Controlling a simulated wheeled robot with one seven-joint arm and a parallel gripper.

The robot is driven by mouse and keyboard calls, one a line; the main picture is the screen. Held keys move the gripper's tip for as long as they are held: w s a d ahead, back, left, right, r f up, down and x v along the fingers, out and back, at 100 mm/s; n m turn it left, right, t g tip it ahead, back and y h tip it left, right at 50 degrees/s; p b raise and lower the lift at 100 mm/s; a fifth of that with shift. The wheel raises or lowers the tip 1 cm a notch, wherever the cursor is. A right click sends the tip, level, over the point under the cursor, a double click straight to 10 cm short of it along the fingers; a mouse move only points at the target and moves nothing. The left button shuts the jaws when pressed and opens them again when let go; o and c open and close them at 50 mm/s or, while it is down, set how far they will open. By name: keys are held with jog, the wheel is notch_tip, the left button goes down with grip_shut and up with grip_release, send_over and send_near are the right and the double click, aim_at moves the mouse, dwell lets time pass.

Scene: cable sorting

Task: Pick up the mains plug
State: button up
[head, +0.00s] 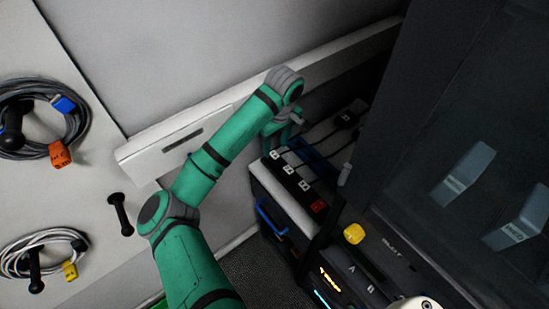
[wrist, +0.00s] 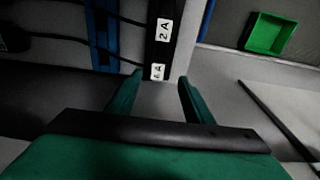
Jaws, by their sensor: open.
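My gripper (wrist: 160,82) is open, with its two green fingers apart and nothing visible between them. In the head view my gripper (head: 290,136) is over the far end of a black strip (head: 296,181) with white labels, partly hidden by my wrist. In the wrist view the strip (wrist: 156,50), with labels like "2 A", runs up from just beyond the fingertips. A small black piece with a pale mark (head: 347,118) lies among dark cables behind it; I cannot tell if it is the mains plug. No plug is clearly recognisable in the wrist view.
Coiled cables with an orange connector (head: 60,154) and a yellow connector (head: 70,271) hang on pegs at left. A dark cabinet (head: 400,110) stands close on the right. A white ledge (head: 178,140) runs behind my arm. A green tray (wrist: 268,33) shows in the wrist view.

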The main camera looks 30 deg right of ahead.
aim_at(274, 154)
jog(key=shift+w+d+f, duration=0.1)
jog(key=shift+w+f, duration=0.15)
jog(key=shift+f, duration=1.1)
jog(key=shift+w+d+f, duration=0.1)
jog(key=shift+w+f, duration=0.1)
jog(key=shift+f, duration=1.1)
jog(key=shift+c, duration=0.4)
jog(key=shift+a, duration=0.1)
jog(key=c, duration=1.1)
jog(key=shift+r, duration=0.1)
